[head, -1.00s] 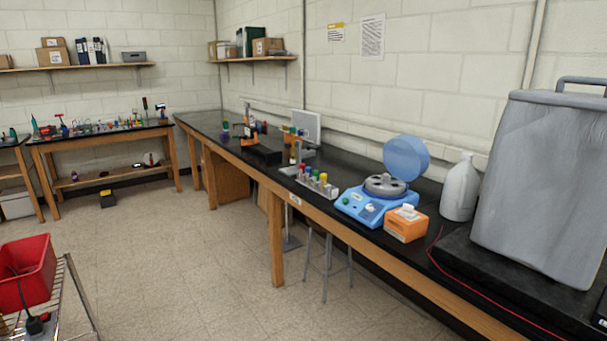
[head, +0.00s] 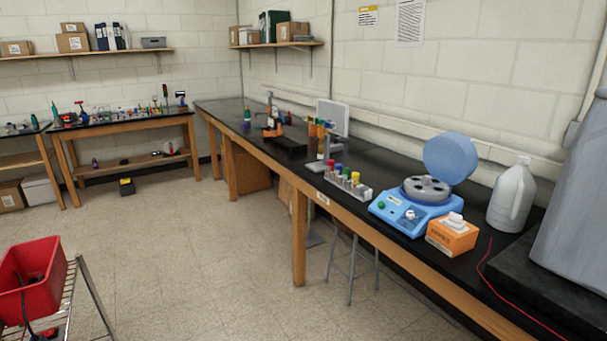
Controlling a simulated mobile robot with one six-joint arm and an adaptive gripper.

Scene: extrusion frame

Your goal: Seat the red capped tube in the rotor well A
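The red capped tube (head: 330,166) stands upright in a pale tube rack (head: 362,194) on the long black bench, at the rack's left end. Tubes with other cap colours, such as green and yellow, stand beside it. To the right of the rack is a blue centrifuge (head: 391,217) with its round lid (head: 451,159) raised. Its grey rotor (head: 426,187) is exposed and shows several dark wells. The well letters are too small to read, so I cannot tell which is A. My gripper is not in view.
An orange box (head: 452,238) with a white top sits right of the centrifuge, near the bench's front edge. A white jug (head: 511,195) stands behind it. A stool (head: 352,262) is under the bench. A red bin (head: 30,280) on a wire cart is at lower left. The middle floor is clear.

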